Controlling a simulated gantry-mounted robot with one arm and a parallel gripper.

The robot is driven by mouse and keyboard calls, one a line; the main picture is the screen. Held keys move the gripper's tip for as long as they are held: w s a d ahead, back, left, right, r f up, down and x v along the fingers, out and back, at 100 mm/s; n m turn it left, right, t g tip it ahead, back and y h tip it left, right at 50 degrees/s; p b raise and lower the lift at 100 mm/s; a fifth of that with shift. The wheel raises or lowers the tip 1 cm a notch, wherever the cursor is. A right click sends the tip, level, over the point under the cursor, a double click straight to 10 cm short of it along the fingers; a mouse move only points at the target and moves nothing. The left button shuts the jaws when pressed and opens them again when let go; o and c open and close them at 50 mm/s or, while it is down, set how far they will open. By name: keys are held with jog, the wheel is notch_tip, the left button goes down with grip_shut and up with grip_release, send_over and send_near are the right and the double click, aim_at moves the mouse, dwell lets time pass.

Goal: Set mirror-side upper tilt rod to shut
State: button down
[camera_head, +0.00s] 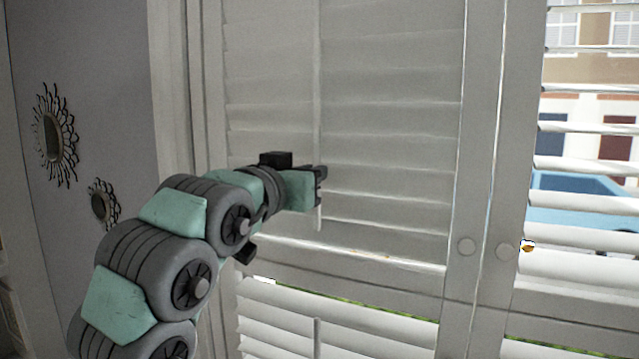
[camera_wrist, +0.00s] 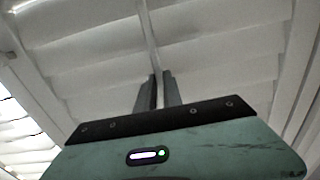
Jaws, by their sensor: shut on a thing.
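The mirror-side upper tilt rod (camera_head: 317,90) is a thin white upright bar on the left shutter panel. The upper slats (camera_head: 385,130) behind it lie nearly flat against each other, with a bright lit line along the bottom slat. My gripper (camera_head: 321,173) is at the lower part of the rod, and its jaws hide a short piece of it. In the wrist view, the two dark fingers of my gripper (camera_wrist: 158,91) are shut on the rod (camera_wrist: 149,40), which runs up and away between them.
Two decorative mirrors (camera_head: 52,137) (camera_head: 101,204) hang on the left wall. A separate lower rod (camera_head: 317,337) stands on the lower slats (camera_head: 375,335). The right panel's slats (camera_head: 585,165) are open, showing a blue vehicle outside (camera_head: 570,205). Round knobs (camera_head: 466,246) sit on the middle stiles.

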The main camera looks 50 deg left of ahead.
jog(key=shift+r, duration=0.2)
jog(key=c, duration=1.5)
grip_release()
jog(key=b+v, duration=0.4)
jog(key=v, duration=0.6)
jog(key=shift+s+d, duration=0.15)
jog(key=shift+s, duration=0.25)
